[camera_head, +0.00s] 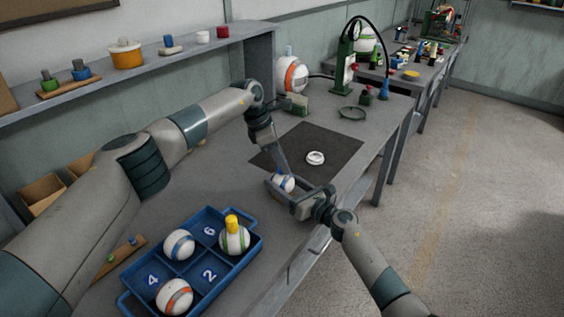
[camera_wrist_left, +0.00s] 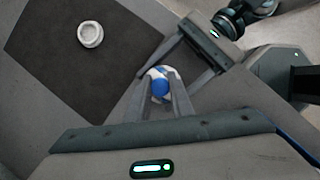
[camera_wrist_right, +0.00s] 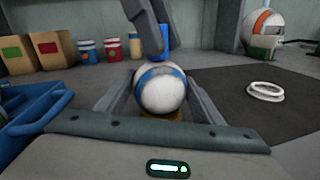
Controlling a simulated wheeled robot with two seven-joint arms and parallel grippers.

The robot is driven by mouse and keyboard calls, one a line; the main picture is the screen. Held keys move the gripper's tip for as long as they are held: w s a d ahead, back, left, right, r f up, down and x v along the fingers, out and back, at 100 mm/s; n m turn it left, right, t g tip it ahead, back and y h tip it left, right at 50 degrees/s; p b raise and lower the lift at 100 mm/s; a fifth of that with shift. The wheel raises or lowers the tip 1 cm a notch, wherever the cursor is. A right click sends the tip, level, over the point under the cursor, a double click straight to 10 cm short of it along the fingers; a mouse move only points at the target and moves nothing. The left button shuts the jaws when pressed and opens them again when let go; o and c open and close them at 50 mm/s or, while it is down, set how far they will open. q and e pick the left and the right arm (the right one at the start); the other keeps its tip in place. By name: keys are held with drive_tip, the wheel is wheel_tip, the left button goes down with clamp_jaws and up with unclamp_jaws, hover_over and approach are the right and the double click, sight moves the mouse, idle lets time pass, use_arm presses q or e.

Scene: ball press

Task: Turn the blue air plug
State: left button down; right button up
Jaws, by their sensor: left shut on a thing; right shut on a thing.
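A white ball with a blue stripe (camera_head: 284,184) is held above the grey table beside the dark mat. It fills the middle of the right wrist view (camera_wrist_right: 161,92). My right gripper (camera_wrist_right: 160,100) is shut on this ball, one finger on each side. The blue air plug (camera_wrist_left: 160,88) stands upright on top of the ball and shows behind the left fingers in the right wrist view (camera_wrist_right: 165,40). My left gripper (camera_wrist_left: 161,92) comes down from above and is shut on the plug. In the head view, the fingers mostly hide the plug.
The dark mat (camera_head: 295,142) carries a white ring (camera_head: 315,158). A blue tray (camera_head: 252,247) with three balls stands at the front left. A green press (camera_head: 345,65), a green ring and an orange-striped ball are at the back. A shelf (camera_head: 180,58) runs along the wall.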

use_arm(q)
drive_tip(key=shift+w+r+m+g, duration=0.1)
drive_tip(key=shift+r+m+g, duration=0.2)
drive_tip(key=shift+m, duration=0.9)
drive_tip(key=c, duration=1.5)
unclamp_jaws()
drive_tip(key=shift+c, duration=0.2)
drive_tip(key=shift+f, duration=0.1)
drive_tip(key=v, duration=1.2)
